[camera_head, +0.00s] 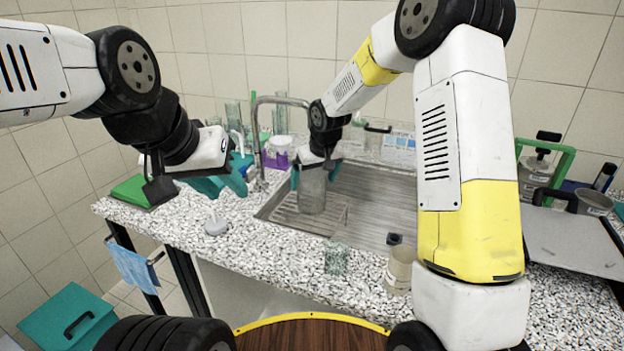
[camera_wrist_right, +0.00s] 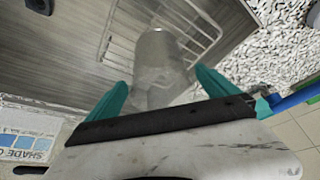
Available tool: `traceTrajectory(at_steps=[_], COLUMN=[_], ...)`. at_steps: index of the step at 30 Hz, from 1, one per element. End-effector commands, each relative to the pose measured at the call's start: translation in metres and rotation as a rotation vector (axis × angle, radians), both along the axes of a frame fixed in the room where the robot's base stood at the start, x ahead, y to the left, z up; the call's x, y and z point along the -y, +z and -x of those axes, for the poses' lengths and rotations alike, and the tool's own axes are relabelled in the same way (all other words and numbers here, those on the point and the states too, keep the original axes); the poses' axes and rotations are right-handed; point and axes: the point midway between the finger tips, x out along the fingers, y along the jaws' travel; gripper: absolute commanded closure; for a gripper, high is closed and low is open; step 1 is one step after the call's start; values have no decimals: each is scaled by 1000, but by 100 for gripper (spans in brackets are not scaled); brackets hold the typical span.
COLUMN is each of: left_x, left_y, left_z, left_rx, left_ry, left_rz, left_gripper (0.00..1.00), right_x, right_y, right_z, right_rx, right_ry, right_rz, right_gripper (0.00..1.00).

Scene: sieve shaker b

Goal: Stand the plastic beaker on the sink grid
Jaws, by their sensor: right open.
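The translucent grey plastic beaker (camera_head: 312,192) looks upright on the wire sink grid (camera_head: 331,222), in the left part of the sink. In the right wrist view the beaker (camera_wrist_right: 158,52) sits between my two teal fingers, with bars of the grid (camera_wrist_right: 200,42) beside it. My right gripper (camera_head: 314,175) is open, with one finger on each side of the beaker's upper part; I cannot tell whether they touch it. My left gripper (camera_head: 238,172) has its teal fingers apart above the counter left of the sink, holding nothing that I can see.
The steel sink (camera_head: 375,195) is set into a speckled counter (camera_head: 270,250). A clear glass (camera_head: 335,258) and a beige cup (camera_head: 398,272) stand at the front. Behind are a tap (camera_head: 257,135) and a purple-marked container (camera_head: 278,155). A grey board (camera_head: 570,240) lies right.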

Motion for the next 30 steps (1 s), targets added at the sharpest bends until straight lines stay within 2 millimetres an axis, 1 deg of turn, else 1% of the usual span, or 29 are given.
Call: traceTrajectory(at_steps=[1, 6, 9, 14, 17, 20, 21, 23, 24, 26, 27, 29, 30], left_x=[0, 0, 0, 0, 0, 0, 0, 0, 0, 0, 0, 0, 0], left_y=[0, 0, 0, 0, 0, 0, 0, 0, 0, 0, 0, 0, 0], left_z=[0, 0, 0, 0, 0, 0, 0, 0, 0, 0, 0, 0, 0], left_rx=[0, 0, 0, 0, 0, 0, 0, 0, 0, 0, 0, 0, 0], left_ry=[0, 0, 0, 0, 0, 0, 0, 0, 0, 0, 0, 0, 0], left_rz=[0, 0, 0, 0, 0, 0, 0, 0, 0, 0, 0, 0, 0], left_gripper=[64, 64, 64, 64, 64, 64, 64, 64, 64, 64, 64, 64, 64], right_x=[2, 8, 9, 12, 22, 42, 51, 66, 75, 88, 96, 107, 113], right_y=[13, 44, 57, 70, 86, 114, 127, 145, 155, 168, 176, 184, 188], right_z=[4, 16, 21, 28, 39, 63, 77, 102, 119, 145, 163, 190, 208], right_rx=[5, 3, 2, 2, 11, 27, 36, 46, 53, 62, 69, 76, 83], right_ry=[0, -1, 0, -3, -17, -50, -67, -94, -114, -142, -161, -189, -206], right_rz=[-1, -1, 0, 0, 0, -5, -9, -16, -24, -36, -46, -64, -76], right_gripper=[2, 2, 2, 2, 2, 2, 2, 2, 2, 2, 2, 2, 2])
